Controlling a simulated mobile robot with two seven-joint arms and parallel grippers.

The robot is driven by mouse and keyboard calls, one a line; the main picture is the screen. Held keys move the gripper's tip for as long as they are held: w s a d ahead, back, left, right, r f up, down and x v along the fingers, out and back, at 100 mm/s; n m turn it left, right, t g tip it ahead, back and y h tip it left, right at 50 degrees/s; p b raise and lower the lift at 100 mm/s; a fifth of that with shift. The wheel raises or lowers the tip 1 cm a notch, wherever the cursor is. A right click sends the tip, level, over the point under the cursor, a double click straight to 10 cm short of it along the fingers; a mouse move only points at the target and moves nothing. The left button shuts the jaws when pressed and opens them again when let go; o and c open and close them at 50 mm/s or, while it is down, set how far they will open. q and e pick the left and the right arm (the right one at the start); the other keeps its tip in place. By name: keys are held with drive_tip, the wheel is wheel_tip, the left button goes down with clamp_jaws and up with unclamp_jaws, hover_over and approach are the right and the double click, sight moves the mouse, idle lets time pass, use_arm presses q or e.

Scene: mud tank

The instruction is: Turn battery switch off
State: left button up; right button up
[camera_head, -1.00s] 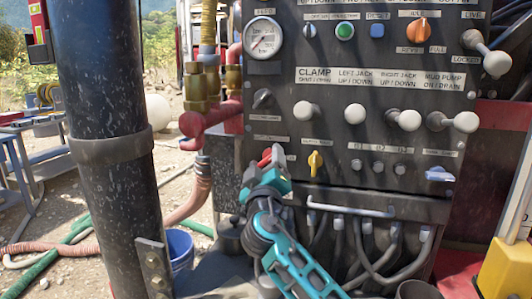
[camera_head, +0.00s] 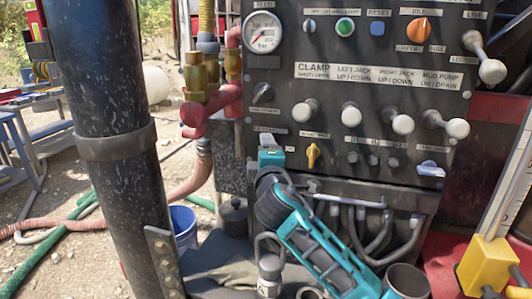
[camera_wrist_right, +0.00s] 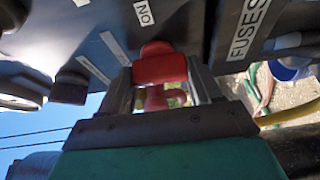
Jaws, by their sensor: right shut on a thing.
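In the head view my teal right gripper (camera_head: 269,138) reaches up to the panel's lower left corner and hides the red handle. My left gripper is not in view.
A small yellow lever (camera_head: 312,155) is just right of my gripper. White-knobbed levers (camera_head: 351,117) stick out above. A red pipe (camera_head: 215,108) and a black post (camera_head: 108,120) stand to the left. Grey cables (camera_head: 380,232) hang below the panel.

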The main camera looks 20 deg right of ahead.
drive_tip(key=shift+n, duration=0.4)
drive_tip(key=o, duration=1.1)
drive_tip(key=shift+c, duration=0.2)
drive_tip(key=shift+s, duration=0.1)
drive_tip(key=v, duration=1.2)
drive_tip(key=shift+s, duration=0.4)
drive_tip(key=shift+r, duration=0.1)
